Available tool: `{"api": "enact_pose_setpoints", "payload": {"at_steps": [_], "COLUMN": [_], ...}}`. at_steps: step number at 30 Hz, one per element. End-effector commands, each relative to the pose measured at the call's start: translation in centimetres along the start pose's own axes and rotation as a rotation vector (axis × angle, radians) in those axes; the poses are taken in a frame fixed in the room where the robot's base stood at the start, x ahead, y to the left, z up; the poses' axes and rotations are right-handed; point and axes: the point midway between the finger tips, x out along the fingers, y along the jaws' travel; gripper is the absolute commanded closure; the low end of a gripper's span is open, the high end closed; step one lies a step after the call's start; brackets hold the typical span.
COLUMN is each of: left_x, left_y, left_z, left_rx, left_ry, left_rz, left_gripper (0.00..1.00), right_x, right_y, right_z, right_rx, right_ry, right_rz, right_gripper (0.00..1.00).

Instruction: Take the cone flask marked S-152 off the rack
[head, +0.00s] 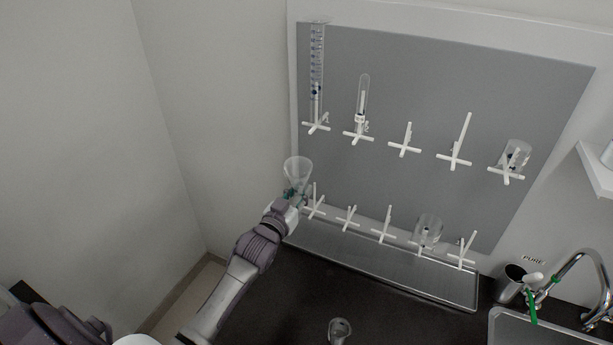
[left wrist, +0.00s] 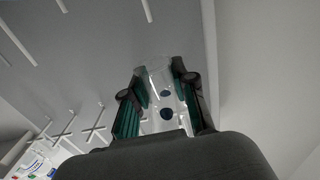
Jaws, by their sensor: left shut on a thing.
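The cone flask (head: 298,169) is clear glass, with its wide end up, at the left edge of the grey rack board (head: 400,100). My left gripper (head: 293,196) is shut on its lower, narrow part, just left of the bottom-left peg (head: 314,205). In the left wrist view, the green-padded fingers of the left gripper (left wrist: 160,100) close on the clear flask (left wrist: 160,76), which bears dark blue marks. The marking S-152 cannot be read. The flask looks beside the peg; whether they touch I cannot tell. My right gripper is not in view.
A graduated cylinder (head: 317,60), a tube (head: 363,97) and two beakers (head: 516,156) (head: 428,230) hang on other pegs. A metal tray (head: 390,270) lies below. A glass vessel (head: 339,330) stands on the dark counter. A tap (head: 585,262) is at right.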

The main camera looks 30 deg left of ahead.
Motion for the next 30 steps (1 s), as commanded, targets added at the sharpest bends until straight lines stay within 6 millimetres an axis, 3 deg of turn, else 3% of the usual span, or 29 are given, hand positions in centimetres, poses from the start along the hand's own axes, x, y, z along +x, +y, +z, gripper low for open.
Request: {"api": "enact_pose_setpoints", "payload": {"at_steps": [30], "left_x": [-15.4], "left_y": [0.0], "left_z": [0.2], "left_rx": [-0.001], "left_ry": [-0.003], "left_rz": [-0.001], "left_gripper": [1.0], "right_x": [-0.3], "right_y": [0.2], "right_z": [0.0], "right_rx": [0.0], "right_ry": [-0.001], "right_rz": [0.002], "right_gripper": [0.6]}}
